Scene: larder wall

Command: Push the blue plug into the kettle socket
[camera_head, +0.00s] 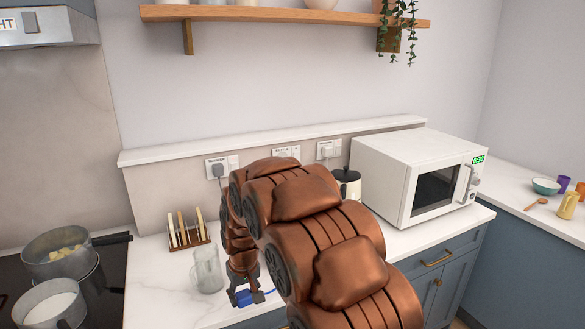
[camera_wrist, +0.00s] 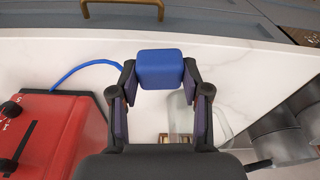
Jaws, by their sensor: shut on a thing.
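The blue plug (camera_head: 243,298) is held low over the counter near its front edge, between the fingertips of my gripper (camera_head: 246,293). In the wrist view the blue plug (camera_wrist: 160,68) sits between both fingers of my gripper (camera_wrist: 159,82), with its blue cable (camera_wrist: 85,70) running off to the left. The middle wall socket (camera_head: 288,151), whose small label looks like "KETTLE", is partly hidden by my arm. It is well above and behind the plug. The cream kettle (camera_head: 346,186) stands right of my arm, partly hidden.
A glass jug (camera_head: 207,270) and toast rack (camera_head: 187,231) stand left of my gripper. A microwave (camera_head: 415,175) stands right. A red appliance (camera_wrist: 50,135) shows in the wrist view. Pans (camera_head: 57,252) are far left.

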